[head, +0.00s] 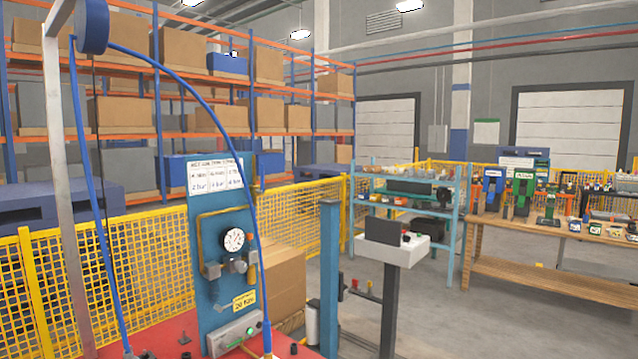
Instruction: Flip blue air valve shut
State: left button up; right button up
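A blue upright panel (215,225) stands on a red surface (170,346) at the lower middle of the head view. It carries a round white gauge (233,239), a brass pipe (200,229) and grey metal fittings (238,265). A yellow tag (244,301) hangs low on it, beside a small grey lever-like part. A blue hose (205,103) arcs from a blue reel (92,26) down to a brass fitting (267,343) at the panel's foot. I cannot clearly pick out a blue valve handle or its position. Neither gripper is in view.
A grey pedestal with a dark screen (385,230) stands right of the panel. A blue post (329,275) and a cardboard box (284,280) are close by. Yellow mesh fence (150,270) runs behind. A wooden workbench (545,275) is at right; grey floor before it is clear.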

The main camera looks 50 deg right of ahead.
aim_at(261, 190)
jog(key=z, duration=1.3)
